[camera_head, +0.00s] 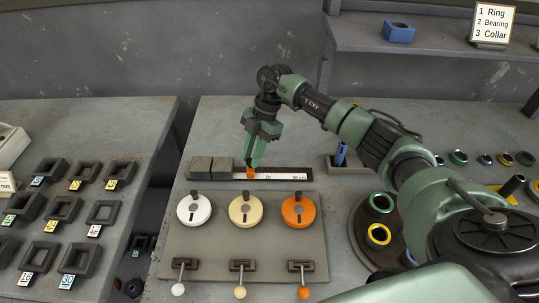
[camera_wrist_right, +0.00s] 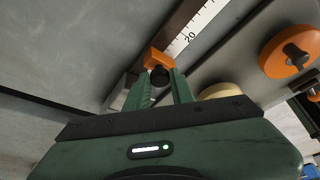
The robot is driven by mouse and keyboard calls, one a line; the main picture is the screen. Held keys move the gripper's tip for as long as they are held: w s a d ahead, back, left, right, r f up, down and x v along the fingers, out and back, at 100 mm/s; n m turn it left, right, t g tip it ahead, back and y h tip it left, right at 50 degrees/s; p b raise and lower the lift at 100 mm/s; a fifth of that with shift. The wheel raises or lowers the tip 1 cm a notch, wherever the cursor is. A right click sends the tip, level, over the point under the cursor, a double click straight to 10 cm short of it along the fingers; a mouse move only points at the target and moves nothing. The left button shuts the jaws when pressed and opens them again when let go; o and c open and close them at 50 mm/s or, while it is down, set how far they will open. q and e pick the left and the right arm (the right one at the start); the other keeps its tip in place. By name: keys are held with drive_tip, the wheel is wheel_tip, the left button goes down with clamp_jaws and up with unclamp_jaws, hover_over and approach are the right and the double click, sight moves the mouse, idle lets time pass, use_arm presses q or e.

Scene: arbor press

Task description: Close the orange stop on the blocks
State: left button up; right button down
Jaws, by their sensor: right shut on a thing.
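The orange stop (camera_head: 250,172) sits on the dark rail with a white scale (camera_head: 285,177), just right of the grey blocks (camera_head: 210,167) at the rail's left end. My right gripper (camera_head: 249,165) reaches down over the rail, its fingers shut on the stop's dark knob. In the right wrist view the orange stop (camera_wrist_right: 159,60) shows just beyond my fingertips, with the dark knob between them. The scale (camera_wrist_right: 190,38) runs up and away from it, with the number 20 near the stop. Whether the stop touches the blocks I cannot tell. My left gripper is not in view.
A panel in front of the rail carries white (camera_head: 194,209), cream (camera_head: 245,210) and orange (camera_head: 298,210) dials, with levers below. A blue item stands in a grey holder (camera_head: 348,166) right of the rail. Rings lie at the right.

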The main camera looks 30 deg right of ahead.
drive_tip(key=shift+r, duration=0.1)
drive_tip(key=c, duration=1.2)
unclamp_jaws()
drive_tip(key=shift+c, duration=0.2)
drive_tip(key=shift+d+r, duration=0.2)
drive_tip(key=shift+r, duration=0.1)
drive_tip(key=b+v, duration=0.2)
drive_tip(key=v, duration=0.5)
